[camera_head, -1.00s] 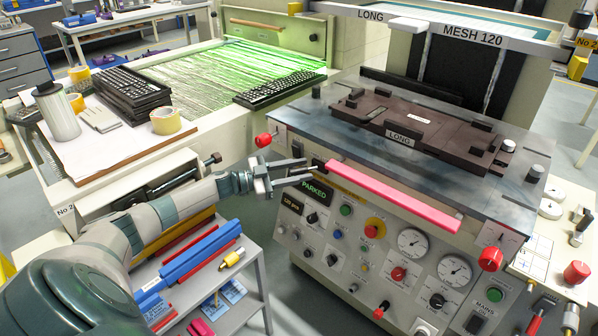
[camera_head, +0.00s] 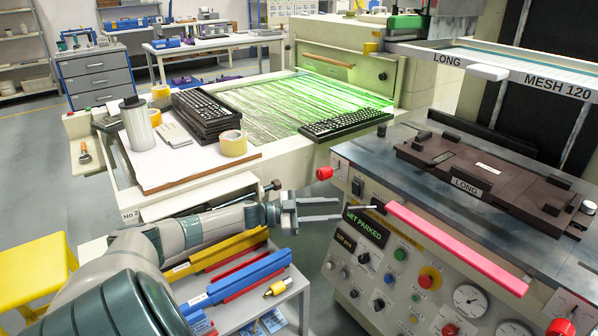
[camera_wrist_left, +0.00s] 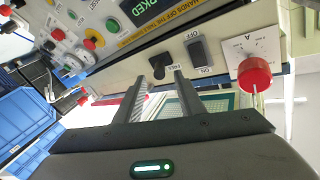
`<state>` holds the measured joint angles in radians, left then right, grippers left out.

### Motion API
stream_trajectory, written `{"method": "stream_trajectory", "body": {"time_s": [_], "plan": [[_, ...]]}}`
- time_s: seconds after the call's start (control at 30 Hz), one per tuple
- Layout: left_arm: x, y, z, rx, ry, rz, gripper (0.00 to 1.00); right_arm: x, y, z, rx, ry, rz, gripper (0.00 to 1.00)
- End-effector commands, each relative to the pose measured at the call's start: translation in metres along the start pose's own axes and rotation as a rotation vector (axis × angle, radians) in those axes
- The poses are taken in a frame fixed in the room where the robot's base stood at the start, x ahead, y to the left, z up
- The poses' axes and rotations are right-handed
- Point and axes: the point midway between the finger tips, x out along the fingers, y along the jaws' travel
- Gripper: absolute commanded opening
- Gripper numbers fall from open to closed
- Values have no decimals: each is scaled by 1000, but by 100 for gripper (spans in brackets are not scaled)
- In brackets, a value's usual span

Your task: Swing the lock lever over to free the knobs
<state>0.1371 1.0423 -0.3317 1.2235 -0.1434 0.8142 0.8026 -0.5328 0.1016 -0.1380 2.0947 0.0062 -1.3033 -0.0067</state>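The lock lever (camera_head: 376,207) is a short dark stub at the left end of the pink bar on the machine's front panel. In the left wrist view it appears as a black lever (camera_wrist_left: 160,66) beside a small label that seems to read FREE. My left gripper (camera_head: 340,209) is open and empty, a little left of the lever and pointing at it. In the left wrist view the two fingers (camera_wrist_left: 162,88) are apart, with the lever just beyond their tips. A red knob (camera_head: 325,173) is at the panel's left corner, another (camera_head: 560,327) at lower right. My right gripper is not in view.
The pink bar (camera_head: 455,247) runs along the panel's front edge. An ON/OFF switch (camera_wrist_left: 199,53) sits between the lever and the left red knob. A shelf cart with blue (camera_head: 235,278) and yellow bars stands below my left arm.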

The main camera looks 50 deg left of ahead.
Motion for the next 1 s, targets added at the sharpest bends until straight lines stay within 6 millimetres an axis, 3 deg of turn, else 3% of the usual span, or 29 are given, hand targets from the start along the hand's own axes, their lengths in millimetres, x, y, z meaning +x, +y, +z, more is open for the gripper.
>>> {"method": "stream_trajectory", "body": {"time_s": [0.3,0.5,0.7,1.0], "plan": [[-52,0,1,-2,-3,0,36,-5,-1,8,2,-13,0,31],[-77,0,1,-2,-2,0,36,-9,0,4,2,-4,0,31],[-89,-1,0,0,0,-1,36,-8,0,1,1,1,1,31],[-90,-1,0,0,1,-1,36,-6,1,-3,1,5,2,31]]}}
